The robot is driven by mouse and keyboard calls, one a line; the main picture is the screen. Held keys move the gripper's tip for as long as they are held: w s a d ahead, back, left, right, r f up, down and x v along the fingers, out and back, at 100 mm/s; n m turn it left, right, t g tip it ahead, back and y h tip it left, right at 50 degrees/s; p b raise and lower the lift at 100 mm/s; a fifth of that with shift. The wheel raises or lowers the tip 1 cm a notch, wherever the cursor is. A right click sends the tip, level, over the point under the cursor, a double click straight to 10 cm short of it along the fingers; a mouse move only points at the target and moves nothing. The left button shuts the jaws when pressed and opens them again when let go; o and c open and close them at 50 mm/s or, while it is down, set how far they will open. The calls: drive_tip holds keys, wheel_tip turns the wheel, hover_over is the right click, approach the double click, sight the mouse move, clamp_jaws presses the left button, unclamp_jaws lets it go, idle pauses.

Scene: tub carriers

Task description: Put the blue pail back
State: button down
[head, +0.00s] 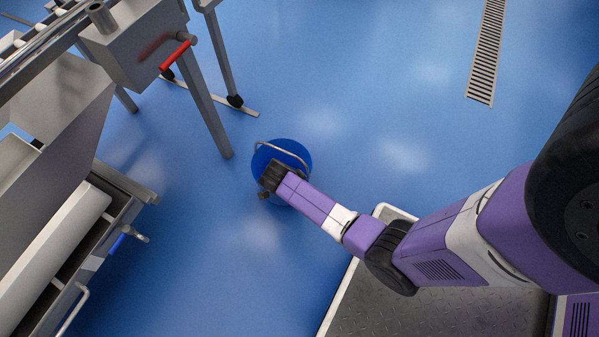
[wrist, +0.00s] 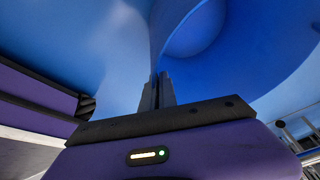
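The blue pail (head: 301,159) is near the middle of the head view, with its grey wire handle (head: 285,151) lying across its open top. My gripper (head: 266,186) is at the pail's near left rim. In the wrist view the inside of the pail (wrist: 235,65) fills the upper right. My two fingers (wrist: 157,92) are close together there, with the thin pail wall running down between them. My gripper hides part of the pail's near side. I cannot tell whether the pail's bottom touches the floor.
A steel machine on legs (head: 135,45) with a red-handled lever (head: 175,56) stands at the upper left. A grey bin unit (head: 60,235) is at the lower left. A floor drain grate (head: 487,50) lies upper right. The blue floor (head: 400,110) right of the pail is clear.

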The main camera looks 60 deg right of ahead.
drive_tip(key=shift+f+b, duration=0.45)
drive_tip(key=shift+f, duration=1)
drive_tip(key=c, duration=1.7)
unclamp_jaws()
